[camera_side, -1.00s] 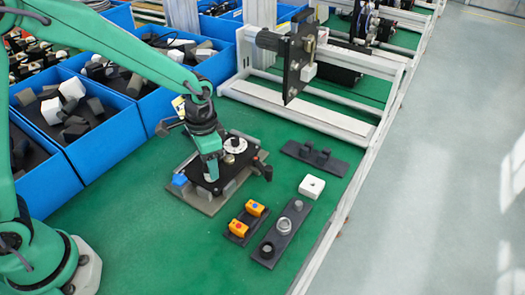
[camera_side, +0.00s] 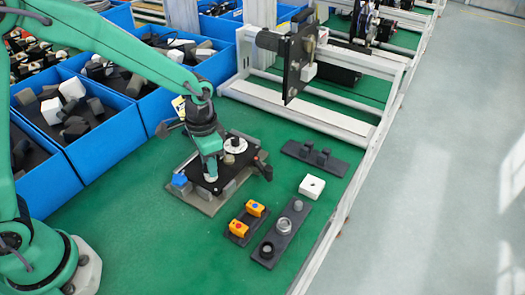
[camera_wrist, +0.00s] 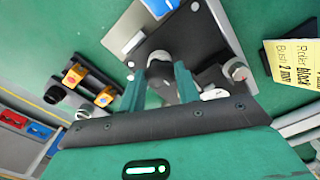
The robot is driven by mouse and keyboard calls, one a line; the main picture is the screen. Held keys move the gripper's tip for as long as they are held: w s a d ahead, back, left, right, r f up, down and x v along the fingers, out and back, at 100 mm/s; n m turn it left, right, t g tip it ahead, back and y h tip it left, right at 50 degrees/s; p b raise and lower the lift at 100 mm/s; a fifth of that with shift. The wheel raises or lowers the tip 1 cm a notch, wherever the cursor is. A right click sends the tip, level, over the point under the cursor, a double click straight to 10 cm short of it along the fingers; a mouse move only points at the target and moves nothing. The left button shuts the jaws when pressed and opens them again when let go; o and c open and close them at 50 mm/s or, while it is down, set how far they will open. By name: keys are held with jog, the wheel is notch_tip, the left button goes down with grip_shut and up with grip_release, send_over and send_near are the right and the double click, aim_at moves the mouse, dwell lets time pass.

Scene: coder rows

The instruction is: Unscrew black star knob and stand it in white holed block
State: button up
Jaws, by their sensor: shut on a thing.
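My gripper (camera_side: 211,176) points down over the front part of a black plate fixture (camera_side: 232,178) on a grey base. In the wrist view its two green fingers (camera_wrist: 160,78) close around a dark piece, the black star knob (camera_wrist: 180,62), which the fingers partly cover. The side view hides the knob behind the gripper, and I cannot tell whether it is still seated on the fixture. The white holed block (camera_side: 312,187) stands on the green table, right of the fixture and apart from it.
A blue piece (camera_side: 180,180) sits at the fixture's left edge and a black lever (camera_side: 263,168) at its right. Blue bins stand behind.

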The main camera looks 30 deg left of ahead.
jog(key=n, duration=0.7)
jog(key=shift+n, duration=2.6)
jog(key=shift+n, duration=0.3)
jog(key=shift+n, duration=0.6)
jog(key=n, duration=0.5)
jog(key=shift+n, duration=2.9)
jog(key=o, duration=1)
